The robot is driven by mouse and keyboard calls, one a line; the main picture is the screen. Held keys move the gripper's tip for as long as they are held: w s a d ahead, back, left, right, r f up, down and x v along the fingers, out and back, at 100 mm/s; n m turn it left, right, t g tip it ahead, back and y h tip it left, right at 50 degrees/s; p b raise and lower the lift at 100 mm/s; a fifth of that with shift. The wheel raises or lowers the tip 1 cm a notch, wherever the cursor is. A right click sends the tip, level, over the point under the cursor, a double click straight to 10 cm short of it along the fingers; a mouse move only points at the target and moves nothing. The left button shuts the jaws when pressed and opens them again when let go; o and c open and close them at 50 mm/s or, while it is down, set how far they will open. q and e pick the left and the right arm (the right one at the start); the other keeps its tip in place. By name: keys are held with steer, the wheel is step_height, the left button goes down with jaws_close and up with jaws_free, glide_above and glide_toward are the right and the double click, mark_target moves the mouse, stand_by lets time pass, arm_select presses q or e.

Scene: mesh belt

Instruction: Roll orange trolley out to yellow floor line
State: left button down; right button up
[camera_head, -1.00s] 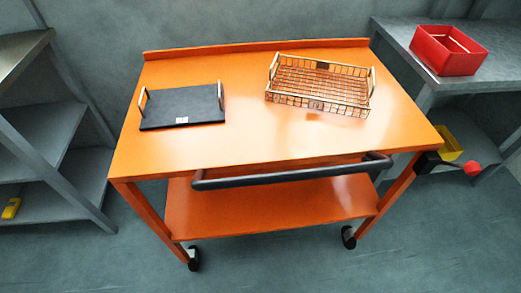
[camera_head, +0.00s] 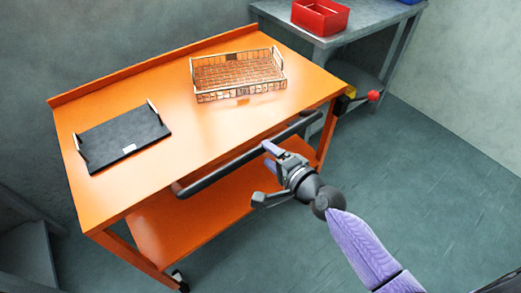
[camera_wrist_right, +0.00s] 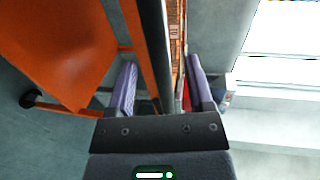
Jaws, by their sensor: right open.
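The orange trolley (camera_head: 185,95) stands on the grey floor, its black push handle (camera_head: 225,171) along the near side. My right gripper (camera_head: 265,173) is open at the middle of the handle, one finger above the bar and one below. In the right wrist view the handle (camera_wrist_right: 152,45) runs between the purple fingers of my gripper (camera_wrist_right: 160,64); I cannot tell whether it touches them. On the trolley top are a black tray (camera_head: 122,138) and a wire basket (camera_head: 238,75). No yellow floor line shows. My left gripper is out of view.
A grey bench (camera_head: 355,38) with a red bin (camera_head: 320,16) stands at the back right. A yellow-black fitting with a red knob (camera_head: 373,96) sticks out by the trolley's right end. Grey shelving (camera_head: 28,255) is at the lower left. The floor at right looks clear.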

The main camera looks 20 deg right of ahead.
mark_target(264, 151)
steer(key=x, duration=0.2)
steer(key=shift+w+a+f, duration=0.1)
steer(key=shift+w+f, duration=0.1)
steer(key=shift+w, duration=0.15)
steer(key=shift+w+a+b, duration=0.15)
steer(key=shift+w+b, duration=0.15)
steer(key=shift+w, duration=0.1)
steer(key=c, duration=0.9)
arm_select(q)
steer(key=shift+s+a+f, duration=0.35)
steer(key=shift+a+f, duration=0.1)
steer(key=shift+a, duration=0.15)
arm_select(e)
jaws_close()
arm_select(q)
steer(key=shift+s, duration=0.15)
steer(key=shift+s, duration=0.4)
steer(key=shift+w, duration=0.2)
